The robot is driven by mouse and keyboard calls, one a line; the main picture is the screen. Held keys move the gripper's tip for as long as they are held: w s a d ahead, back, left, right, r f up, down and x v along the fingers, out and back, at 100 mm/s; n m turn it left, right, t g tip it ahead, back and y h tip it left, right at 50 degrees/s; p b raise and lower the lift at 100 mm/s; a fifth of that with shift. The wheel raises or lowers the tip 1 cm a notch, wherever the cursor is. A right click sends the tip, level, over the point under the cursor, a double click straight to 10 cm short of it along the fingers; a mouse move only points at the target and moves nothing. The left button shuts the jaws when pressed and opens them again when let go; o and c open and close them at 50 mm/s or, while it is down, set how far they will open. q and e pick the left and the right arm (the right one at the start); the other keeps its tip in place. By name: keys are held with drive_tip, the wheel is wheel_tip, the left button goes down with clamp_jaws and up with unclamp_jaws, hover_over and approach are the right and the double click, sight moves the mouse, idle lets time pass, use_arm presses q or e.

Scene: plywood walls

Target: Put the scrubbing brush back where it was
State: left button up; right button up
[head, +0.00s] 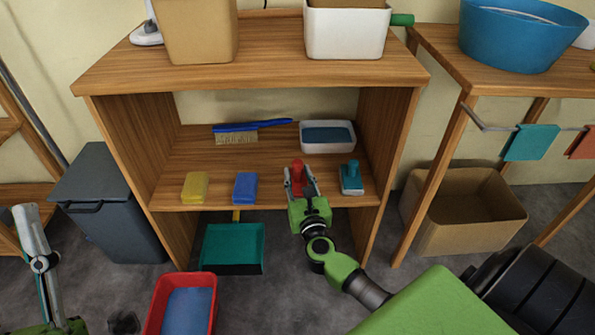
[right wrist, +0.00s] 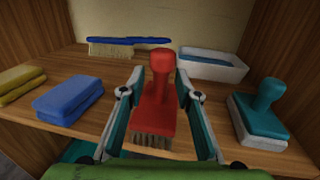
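The red scrubbing brush (head: 298,178) with pale bristles stands upright at the front of the middle shelf (head: 270,190). It shows large in the right wrist view (right wrist: 153,105), bristles down, knob up. My right gripper (head: 300,182) reaches in from the front, with one finger on each side of the brush. The fingers (right wrist: 160,85) are apart, and a gap shows beside the knob. Whether a finger touches the brush base is unclear. Part of my left gripper (head: 38,245) shows at the bottom left, away from the shelf; its opening is not clear.
Right of the brush stands a teal-handled block (head: 351,178); to the left lie a blue sponge (head: 245,188) and a yellow sponge (head: 195,187). Behind are a blue hand brush (head: 250,127) and a white tray (head: 345,146). The unit's side walls and top board (head: 260,72) enclose the shelf.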

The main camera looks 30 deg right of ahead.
drive_tip(key=v, duration=1)
use_arm(q)
drive_tip(key=w+f+g, duration=0.1)
drive_tip(key=w+f+g+y, duration=0.1)
drive_tip(key=w+f, duration=0.1)
drive_tip(key=shift+w+d+f+p, duration=0.1)
drive_tip(key=shift+d+f+p, duration=0.15)
drive_tip(key=shift+p, duration=0.1)
use_arm(e)
drive_tip(key=s+a+r+m+t+y, duration=0.2)
drive_tip(key=a+r+m+y, duration=0.2)
drive_tip(key=a+r+m, duration=0.3)
drive_tip(key=s+a+r+m+t+y, duration=0.2)
drive_tip(key=a+r+m, duration=0.4)
drive_tip(key=r+m, duration=0.6)
drive_tip(key=s+a+r+m+t+y, duration=0.3)
drive_tip(key=a+r+m+y, duration=0.4)
drive_tip(key=r+m, duration=0.2)
wheel_tip(320, 180, up, 3)
drive_tip(key=shift+a+f+m+t, duration=0.15)
drive_tip(key=shift+a+m+t, duration=0.15)
drive_tip(key=shift+a, duration=0.05)
drive_tip(key=shift+s, duration=0.1)
